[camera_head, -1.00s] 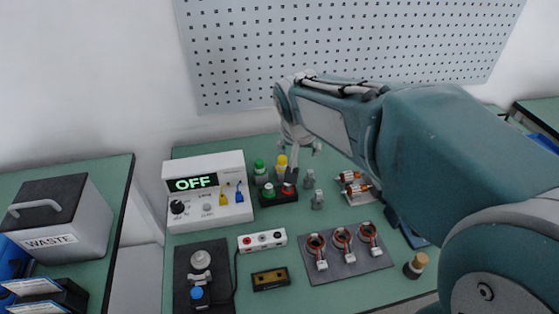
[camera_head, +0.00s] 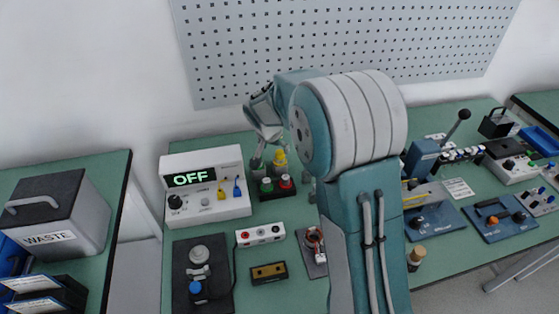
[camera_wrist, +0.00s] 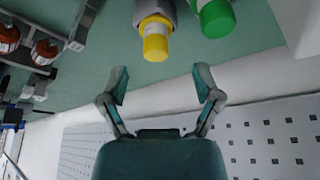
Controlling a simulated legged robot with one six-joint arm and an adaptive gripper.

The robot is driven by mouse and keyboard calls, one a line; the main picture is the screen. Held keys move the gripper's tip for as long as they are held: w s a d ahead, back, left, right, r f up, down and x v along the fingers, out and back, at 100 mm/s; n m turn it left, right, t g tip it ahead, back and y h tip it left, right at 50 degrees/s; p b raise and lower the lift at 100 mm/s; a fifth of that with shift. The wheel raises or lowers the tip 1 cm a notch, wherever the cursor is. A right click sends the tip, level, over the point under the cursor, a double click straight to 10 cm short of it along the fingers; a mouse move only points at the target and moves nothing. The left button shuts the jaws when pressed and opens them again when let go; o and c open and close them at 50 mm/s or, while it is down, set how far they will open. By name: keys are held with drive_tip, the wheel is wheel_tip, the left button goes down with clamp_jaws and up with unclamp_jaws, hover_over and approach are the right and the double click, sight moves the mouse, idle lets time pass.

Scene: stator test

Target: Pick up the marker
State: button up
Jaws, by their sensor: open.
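I cannot tell for sure which thing is the marker. A yellow-capped cylinder (camera_head: 279,160) stands at the back of the bench; it also shows in the wrist view (camera_wrist: 156,42), with a grey lower part. A green-capped cylinder (camera_wrist: 215,17) is beside it in the wrist view; in the head view my gripper hides it. My gripper (camera_wrist: 162,82) is open and empty, its two fingers spread, with the yellow cap just beyond the gap between them and not touching. In the head view my gripper is above and beside the yellow-capped cylinder.
A power supply (camera_head: 204,207) reading OFF stands left of the cylinders. A perforated panel (camera_head: 240,70) is on the wall behind. A waste bin (camera_head: 60,235) stands far left.

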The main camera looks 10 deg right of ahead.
sight(278, 154)
drive_tip(key=x, duration=0.6)
drive_tip(key=shift+w+d+f, duration=0.1)
drive_tip(key=shift+d+f, duration=0.15)
drive_tip(key=shift+d, duration=0.1)
clamp_jaws()
